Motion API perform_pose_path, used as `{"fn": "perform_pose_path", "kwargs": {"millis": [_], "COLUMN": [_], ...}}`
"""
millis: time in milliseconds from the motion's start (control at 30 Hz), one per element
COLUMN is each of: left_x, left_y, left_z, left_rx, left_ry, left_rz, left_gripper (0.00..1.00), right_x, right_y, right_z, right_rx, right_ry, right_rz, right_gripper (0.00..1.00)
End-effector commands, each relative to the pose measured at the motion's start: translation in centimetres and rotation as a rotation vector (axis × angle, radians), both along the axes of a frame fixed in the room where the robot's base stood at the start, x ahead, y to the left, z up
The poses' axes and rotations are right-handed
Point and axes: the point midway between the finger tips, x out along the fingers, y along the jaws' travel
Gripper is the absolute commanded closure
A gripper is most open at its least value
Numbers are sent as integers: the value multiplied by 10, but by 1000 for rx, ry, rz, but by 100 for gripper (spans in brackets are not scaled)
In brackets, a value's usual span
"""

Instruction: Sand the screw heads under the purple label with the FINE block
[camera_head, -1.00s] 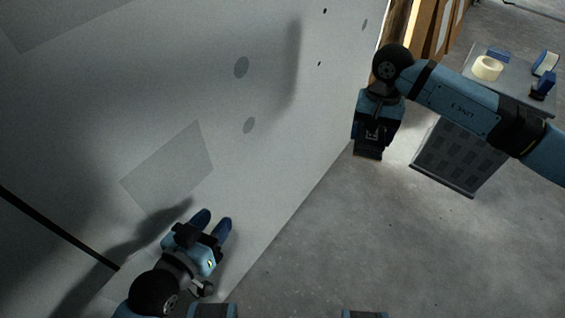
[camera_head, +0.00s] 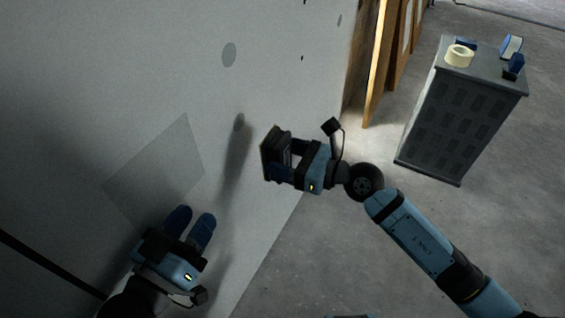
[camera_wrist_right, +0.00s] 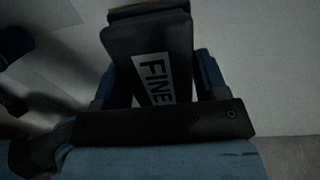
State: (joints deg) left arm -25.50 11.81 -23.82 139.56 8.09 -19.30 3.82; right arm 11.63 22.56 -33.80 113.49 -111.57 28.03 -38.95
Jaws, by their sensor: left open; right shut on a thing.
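My right gripper (camera_head: 283,160) is shut on a dark block (camera_head: 270,153) and holds it close to the pale wall panel. Whether the block touches the panel I cannot tell. In the right wrist view the block (camera_wrist_right: 150,50) sits between the blue fingers and carries a white label reading FINE. My left gripper (camera_head: 190,228) is open and empty near the panel at the lower left. Grey round patches (camera_head: 229,55) and a few small dark spots show on the panel (camera_head: 290,100). I see no purple label and cannot make out screw heads.
A grey cabinet (camera_head: 452,125) stands at the right with a roll of tape (camera_head: 459,55) and blue items (camera_head: 514,67) on top. Wooden boards (camera_head: 381,60) lean behind the panel's edge. The floor between is clear.

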Motion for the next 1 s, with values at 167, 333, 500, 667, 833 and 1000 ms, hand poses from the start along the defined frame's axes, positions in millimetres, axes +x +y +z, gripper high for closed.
{"fn": "perform_pose_path", "kwargs": {"millis": [167, 333, 500, 667, 833, 1000], "left_x": [-1, -1, -1, 0, 0, 0], "left_y": [-2, -2, -2, -2, -2, -2], "left_z": [2, 2, 0, -3, -6, -6], "left_rx": [-10, -10, -8, -3, 2, 3], "left_ry": [-13, -13, -8, -1, 8, 10], "left_rz": [-7, -8, -9, -11, -15, -15], "left_gripper": [57, 57, 57, 57, 57, 57], "right_x": [0, 6, 16, 26, 34, 34], "right_y": [-6, 2, 18, 33, 44, 44], "right_z": [-1, 0, 0, 0, -1, -1], "right_rx": [38, 41, 42, 41, 40, 39], "right_ry": [-26, -30, -29, -30, -29, -28], "right_rz": [-55, -59, -59, -58, -57, -57], "right_gripper": [56, 56, 56, 56, 56, 58]}}
